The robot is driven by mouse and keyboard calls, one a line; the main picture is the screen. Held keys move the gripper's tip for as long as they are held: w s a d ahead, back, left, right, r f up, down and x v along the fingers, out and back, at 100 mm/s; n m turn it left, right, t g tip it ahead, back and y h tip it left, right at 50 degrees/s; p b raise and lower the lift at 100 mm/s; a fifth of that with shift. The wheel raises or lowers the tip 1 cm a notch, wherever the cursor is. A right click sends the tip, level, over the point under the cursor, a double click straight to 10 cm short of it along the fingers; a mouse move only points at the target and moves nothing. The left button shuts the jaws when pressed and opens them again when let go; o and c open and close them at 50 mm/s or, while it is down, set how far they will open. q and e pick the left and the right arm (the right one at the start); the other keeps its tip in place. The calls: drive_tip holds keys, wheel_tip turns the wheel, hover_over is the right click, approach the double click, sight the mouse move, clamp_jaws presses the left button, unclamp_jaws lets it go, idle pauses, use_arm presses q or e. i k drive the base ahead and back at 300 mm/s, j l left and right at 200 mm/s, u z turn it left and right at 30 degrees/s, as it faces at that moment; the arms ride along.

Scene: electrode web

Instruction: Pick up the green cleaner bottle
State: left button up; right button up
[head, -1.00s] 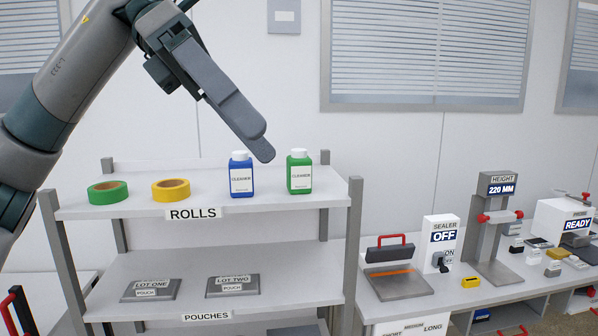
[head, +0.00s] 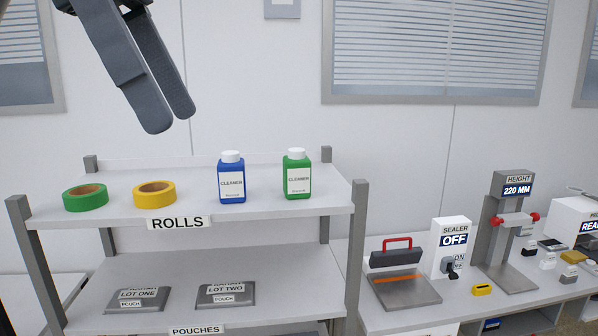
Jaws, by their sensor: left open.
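The green cleaner bottle (head: 297,174) has a white cap and a white label reading CLEANER. It stands upright on the right part of the top shelf (head: 330,200). A similar blue cleaner bottle (head: 231,178) stands just left of it. My left gripper (head: 172,122) is in the upper left of the head view, above the shelf and up and to the left of both bottles. It is open and empty, its two fingers slightly apart and pointing down. My right gripper does not show.
A green tape roll (head: 85,198) and a yellow tape roll (head: 154,195) lie on the top shelf. Two pouch plates (head: 139,299) lie on the shelf below. A grey post (head: 356,240) rises at the shelf's right front corner. A sealer bench (head: 400,318) stands to the right.

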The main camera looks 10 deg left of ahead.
sight(297, 166)
drive_tip(key=i, duration=1.65)
